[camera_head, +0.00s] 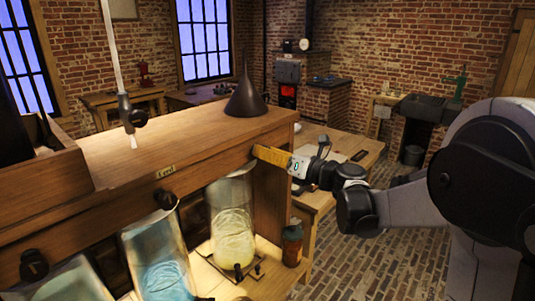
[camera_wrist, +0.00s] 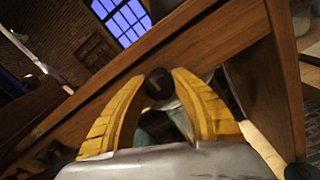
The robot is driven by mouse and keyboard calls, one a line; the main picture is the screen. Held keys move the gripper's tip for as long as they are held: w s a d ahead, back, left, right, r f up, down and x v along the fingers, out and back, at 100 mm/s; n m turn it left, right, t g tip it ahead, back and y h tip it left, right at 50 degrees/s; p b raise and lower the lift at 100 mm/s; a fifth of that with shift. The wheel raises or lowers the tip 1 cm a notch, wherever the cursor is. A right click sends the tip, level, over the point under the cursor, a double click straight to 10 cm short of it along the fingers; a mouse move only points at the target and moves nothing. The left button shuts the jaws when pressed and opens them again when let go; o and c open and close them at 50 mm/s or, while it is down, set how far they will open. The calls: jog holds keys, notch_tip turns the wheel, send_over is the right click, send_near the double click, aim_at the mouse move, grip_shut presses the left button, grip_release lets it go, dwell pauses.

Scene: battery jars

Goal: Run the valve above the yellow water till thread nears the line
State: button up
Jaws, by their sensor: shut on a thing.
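The jar of yellow water (camera_head: 232,228) stands under the wooden shelf in the head view, with pale yellow liquid in its lower part. My gripper (camera_head: 257,151) reaches the shelf's front edge above and to the right of this jar. In the wrist view its two yellow fingers are closed on the sides of a dark round valve knob (camera_wrist: 158,84). The fingers hide that knob in the head view. A thread and a line on the jar are too small to make out.
A jar of blue water (camera_head: 163,270) stands left of the yellow one. Other dark knobs (camera_head: 167,200) sit along the shelf front (camera_head: 130,191). A dark cone (camera_head: 246,98) stands on top. A brown bottle (camera_head: 292,243) stands right of the yellow jar.

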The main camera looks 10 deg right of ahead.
jog(key=o, duration=1.4)
jog(key=v, duration=0.5)
